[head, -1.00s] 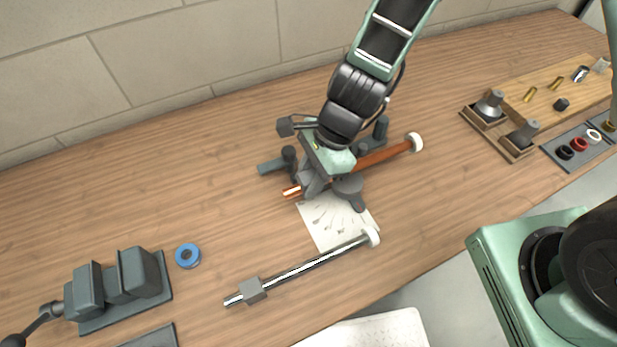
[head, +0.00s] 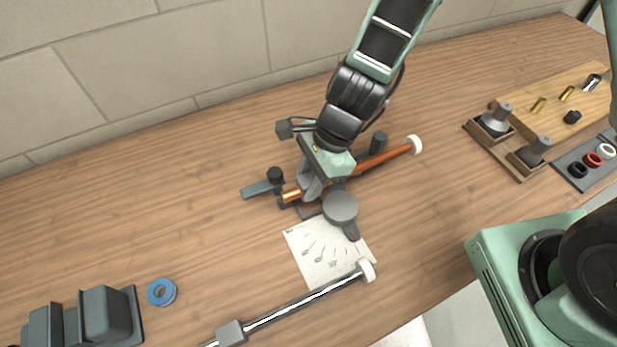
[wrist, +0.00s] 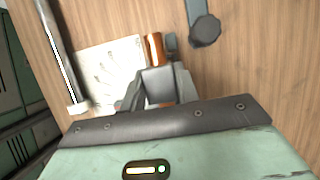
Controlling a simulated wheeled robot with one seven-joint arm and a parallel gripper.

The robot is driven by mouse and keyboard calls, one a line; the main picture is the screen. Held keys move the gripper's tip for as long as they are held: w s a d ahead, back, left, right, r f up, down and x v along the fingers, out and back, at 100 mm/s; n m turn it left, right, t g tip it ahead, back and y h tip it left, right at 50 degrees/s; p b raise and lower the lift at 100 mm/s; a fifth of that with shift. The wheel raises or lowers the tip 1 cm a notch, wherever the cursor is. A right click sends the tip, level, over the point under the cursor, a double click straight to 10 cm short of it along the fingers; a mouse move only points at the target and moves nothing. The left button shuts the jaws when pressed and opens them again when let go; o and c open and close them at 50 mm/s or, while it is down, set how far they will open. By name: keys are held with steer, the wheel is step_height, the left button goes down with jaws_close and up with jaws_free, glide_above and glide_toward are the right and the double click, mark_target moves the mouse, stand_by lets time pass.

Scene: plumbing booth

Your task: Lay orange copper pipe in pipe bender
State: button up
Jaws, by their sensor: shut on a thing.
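The orange copper pipe (head: 383,159) runs at a slant beneath my gripper, with a white cap at its right end. Its bare left end shows left of the jaws, and also in the wrist view (wrist: 155,48). My gripper (head: 312,190) is shut on the pipe near that left end, low over the bench. The grey pipe bender shows as a round disc (head: 340,207) in front of the pipe and a flat arm with a black knob (head: 262,186) to the left. My gripper hides its middle, so I cannot tell whether the pipe touches the bender.
A paper sheet (head: 325,257) and a silver rod (head: 300,303) with a white end lie in front. A blue tape roll (head: 162,292) and grey vise-like block (head: 105,315) are at left. Wooden fitting trays (head: 510,150) stand at right. The back left bench is clear.

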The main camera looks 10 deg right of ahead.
steer(key=shift+f+b, duration=2.1)
steer(key=shift+f, duration=0.4)
steer(key=o, duration=2)
steer(key=shift+r, duration=0.15)
step_height(320, 180, up, 5)
steer(key=p, duration=0.5)
